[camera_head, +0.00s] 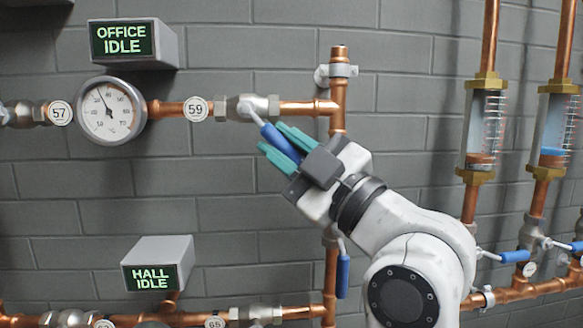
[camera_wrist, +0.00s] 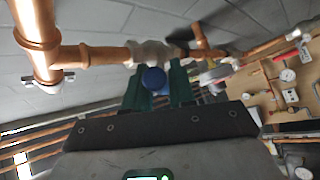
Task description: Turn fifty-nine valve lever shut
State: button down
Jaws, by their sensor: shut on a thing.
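The fifty-nine valve (camera_head: 252,107) sits on a horizontal copper pipe, just right of the round tag "59" (camera_head: 195,108). Its lever has a pale stem and a blue handle (camera_head: 267,131), slanting down and to the right from the valve. My gripper (camera_head: 273,138) reaches up from the lower right, its green fingers shut on the blue handle. In the wrist view, the handle's round blue end (camera_wrist: 154,79) shows between the green fingers (camera_wrist: 157,70), with the valve body (camera_wrist: 150,52) just beyond. Part of the handle is hidden by the fingers.
A dial gauge (camera_head: 110,111) and an "OFFICE IDLE" display (camera_head: 122,41) are to the left. A vertical copper pipe (camera_head: 338,88) stands close right of the valve. Another blue lever (camera_head: 343,276) hangs below. Flow meters (camera_head: 483,125) are at right.

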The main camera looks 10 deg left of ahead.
jog(key=shift+s+a+f+m+t+h, duration=0.3)
jog(key=shift+a+m+t+h, duration=0.65)
jog(key=shift+m+t, duration=1.3)
jog(key=shift+s+a+f+m+t+h, duration=0.15)
jog(key=shift+a+f+m+t+h, duration=0.4)
jog(key=shift+m+t+h, duration=1.65)
jog(key=shift+s+a+f+m+t+h, duration=0.2)
jog(key=shift+a+m+t, duration=0.9)
jog(key=shift+m, duration=2.25)
jog(key=shift+d+t, duration=0.1)
jog(key=shift+t, duration=0.15)
jog(key=c, duration=1.1)
grip_release()
jog(key=shift+s, duration=0.1)
jog(key=shift+o, duration=0.3)
jog(key=shift+m, duration=0.3)
jog(key=b+v, duration=0.2)
jog(key=v, duration=0.8)
jog(key=shift+s+f+b, duration=0.25)
jog(key=shift+b, duration=0.05)
